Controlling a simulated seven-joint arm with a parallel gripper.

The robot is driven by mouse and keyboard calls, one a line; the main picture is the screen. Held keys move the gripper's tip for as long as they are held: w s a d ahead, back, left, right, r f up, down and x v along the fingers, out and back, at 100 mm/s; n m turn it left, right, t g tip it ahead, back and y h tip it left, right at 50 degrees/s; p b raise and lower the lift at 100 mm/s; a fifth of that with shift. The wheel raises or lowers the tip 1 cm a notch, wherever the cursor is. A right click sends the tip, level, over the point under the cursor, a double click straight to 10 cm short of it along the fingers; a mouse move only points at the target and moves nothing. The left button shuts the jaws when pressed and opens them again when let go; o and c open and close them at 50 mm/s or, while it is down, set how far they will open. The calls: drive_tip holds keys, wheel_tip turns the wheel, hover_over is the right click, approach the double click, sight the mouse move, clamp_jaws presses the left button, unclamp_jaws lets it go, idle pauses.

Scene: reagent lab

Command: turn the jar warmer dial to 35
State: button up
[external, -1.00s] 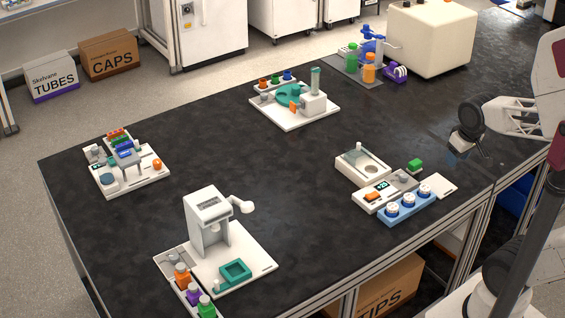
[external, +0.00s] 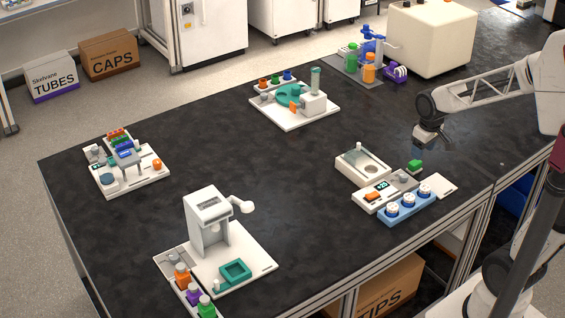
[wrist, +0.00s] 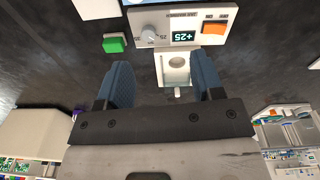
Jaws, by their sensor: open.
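The jar warmer (external: 370,198) is a white unit at the right of the bench. Its grey dial (external: 403,177) sits at the right end of its panel and also shows in the wrist view (wrist: 149,33), with small scale numbers beside it. The lit display (wrist: 183,37) reads +25 in the wrist view. An orange switch (wrist: 214,28) is at the panel's other end. My gripper (external: 428,147) is above the bench, behind and right of the dial, touching nothing. In the wrist view its blue fingers (wrist: 163,75) are apart and empty, with the dial beyond them.
A green block (external: 415,166) lies close by the dial. A blue rack (external: 410,209) with white-capped jars stands in front of the warmer. A white tray with a round well (external: 362,163) is behind it. Bench to the left is clear up to other stations.

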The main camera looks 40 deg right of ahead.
drive_tip(key=g, duration=0.1)
hover_over(400, 175)
drive_tip(key=shift+n, duration=0.4)
wheel_tip(400, 175, down, 10)
drive_tip(key=shift+w+d+r, duration=0.1)
drive_tip(key=shift+d, duration=0.05)
drive_tip(key=shift+f, duration=3.95)
drive_tip(key=shift+c, duration=0.4)
drive_tip(key=c, duration=0.8)
drive_tip(key=shift+c, duration=0.2)
